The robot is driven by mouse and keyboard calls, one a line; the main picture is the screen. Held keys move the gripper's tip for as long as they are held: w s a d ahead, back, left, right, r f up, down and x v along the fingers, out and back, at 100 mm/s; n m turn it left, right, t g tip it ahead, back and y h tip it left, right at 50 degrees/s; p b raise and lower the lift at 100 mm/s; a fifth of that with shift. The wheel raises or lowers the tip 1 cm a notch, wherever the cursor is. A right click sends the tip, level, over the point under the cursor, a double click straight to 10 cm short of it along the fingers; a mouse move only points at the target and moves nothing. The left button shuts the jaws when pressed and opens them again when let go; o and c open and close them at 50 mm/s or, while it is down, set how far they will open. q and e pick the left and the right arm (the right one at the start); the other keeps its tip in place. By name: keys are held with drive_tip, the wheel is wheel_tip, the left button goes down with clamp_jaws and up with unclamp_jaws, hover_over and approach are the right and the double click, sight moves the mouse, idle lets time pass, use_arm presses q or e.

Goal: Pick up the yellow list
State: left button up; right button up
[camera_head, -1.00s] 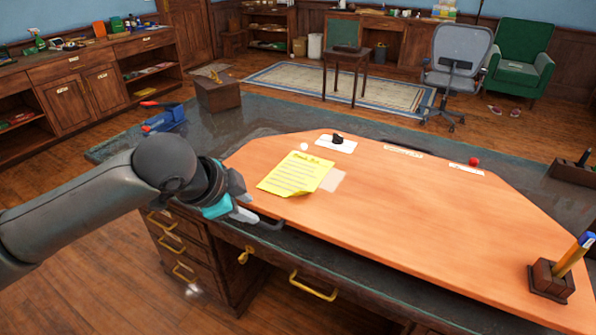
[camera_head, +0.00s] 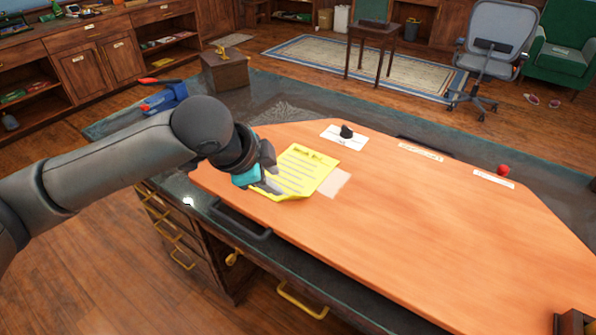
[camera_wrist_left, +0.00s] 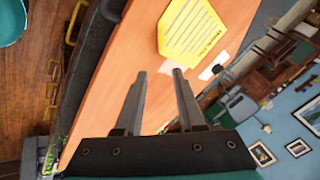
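The yellow list (camera_head: 300,172) lies on the orange-brown desk top, with lines of writing on it. In the left wrist view the list (camera_wrist_left: 190,32) is beyond the fingertips, a little to the right of centre. My left gripper (camera_head: 268,187) is at the list's left edge in the head view and covers part of it. In the left wrist view my left gripper (camera_wrist_left: 159,73) has its two fingers apart with nothing between them. I cannot tell the exact height of the fingers above the desk. My right gripper is not in view.
A pale square (camera_head: 334,183) lies beside the list. A white card with a black object (camera_head: 346,132) is behind it. A red ball (camera_head: 503,170) and white label strips (camera_head: 421,152) are farther right. The middle of the desk top (camera_head: 420,230) is clear.

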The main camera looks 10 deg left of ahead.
use_arm(q)
drive_tip(key=b+x, duration=0.1)
drive_tip(key=x, duration=0.4)
drive_tip(key=shift+w+f, duration=0.1)
drive_tip(key=shift+f, duration=0.2)
drive_tip(key=shift+b+x, duration=0.4)
drive_tip(key=shift+x, duration=0.5)
drive_tip(key=b+x, duration=0.1)
drive_tip(key=x, duration=0.2)
drive_tip(key=shift+w+f, duration=0.2)
drive_tip(key=shift+f, duration=0.05)
drive_tip(key=shift+w+d+f+b, duration=0.15)
drive_tip(key=shift+w+f+b, duration=0.05)
drive_tip(key=shift+f+b, duration=0.15)
drive_tip(key=shift+w, duration=0.1)
drive_tip(key=c, duration=0.5)
clamp_jaws()
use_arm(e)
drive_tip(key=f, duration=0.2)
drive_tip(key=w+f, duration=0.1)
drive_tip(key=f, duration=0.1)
